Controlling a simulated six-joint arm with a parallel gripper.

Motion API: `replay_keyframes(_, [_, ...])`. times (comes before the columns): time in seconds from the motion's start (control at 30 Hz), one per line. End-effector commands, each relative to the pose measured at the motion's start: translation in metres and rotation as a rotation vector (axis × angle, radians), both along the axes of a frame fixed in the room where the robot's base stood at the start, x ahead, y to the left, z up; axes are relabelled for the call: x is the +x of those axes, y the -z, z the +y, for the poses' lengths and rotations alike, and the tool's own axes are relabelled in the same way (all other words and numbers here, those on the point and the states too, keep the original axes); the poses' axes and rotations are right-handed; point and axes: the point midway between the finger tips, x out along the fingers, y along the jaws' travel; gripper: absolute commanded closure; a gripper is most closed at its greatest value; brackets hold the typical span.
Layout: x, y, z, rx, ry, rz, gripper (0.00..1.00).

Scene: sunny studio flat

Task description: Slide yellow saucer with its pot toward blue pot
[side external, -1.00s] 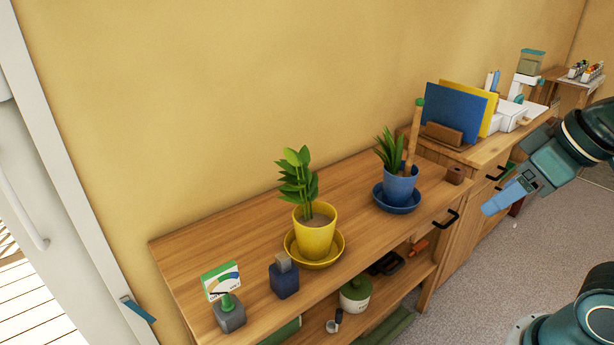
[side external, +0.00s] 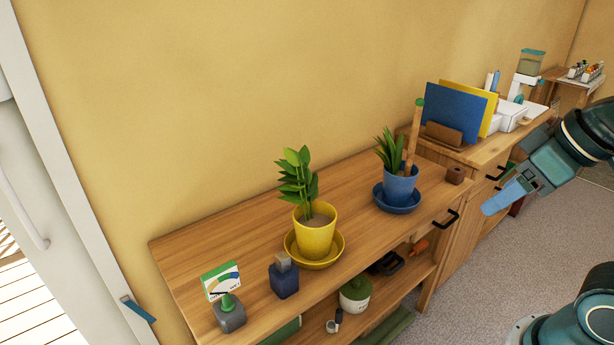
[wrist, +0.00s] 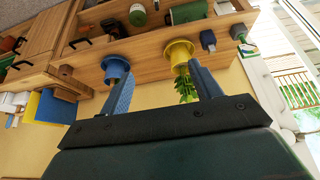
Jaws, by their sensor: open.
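The yellow pot (side external: 315,236) with a leafy plant stands upright on the yellow saucer (side external: 334,252) near the middle of the wooden bench top. The blue pot (side external: 400,187) with a spiky plant and a wooden stake stands on its blue saucer (side external: 411,206), behind and to the right, with bare wood between the saucers. My gripper (side external: 494,205) is at the right, off the bench, apart from both pots. In the wrist view its two blue fingers (wrist: 165,88) are spread with nothing between them; the yellow pot (wrist: 179,54) and blue pot (wrist: 115,68) appear beyond them, upside down.
A dark blue bottle (side external: 284,279) and a grey block with a card (side external: 229,315) stand at the bench's left. A small brown block (side external: 455,174) is at its right end. Black handle (side external: 446,218) projects from the front. A cabinet with folders (side external: 455,117) adjoins it.

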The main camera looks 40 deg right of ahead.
Motion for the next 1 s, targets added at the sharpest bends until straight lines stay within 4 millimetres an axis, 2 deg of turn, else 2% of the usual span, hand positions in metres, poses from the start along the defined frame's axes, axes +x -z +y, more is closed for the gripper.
replay_keyframes(0.4, [0.000,0.000,0.000,0.000,0.000,0.000,0.38])
replay_keyframes(0.7, [0.011,-0.007,-0.001,-0.022,-0.030,0.014,0.97])
replay_keyframes(0.73, [0.014,-0.009,-0.001,-0.028,-0.039,0.017,1.00])
replay_keyframes(0.87, [0.032,-0.018,-0.002,-0.063,-0.089,0.040,1.00])
replay_keyframes(1.0, [0.059,-0.029,-0.002,-0.112,-0.163,0.071,1.00])
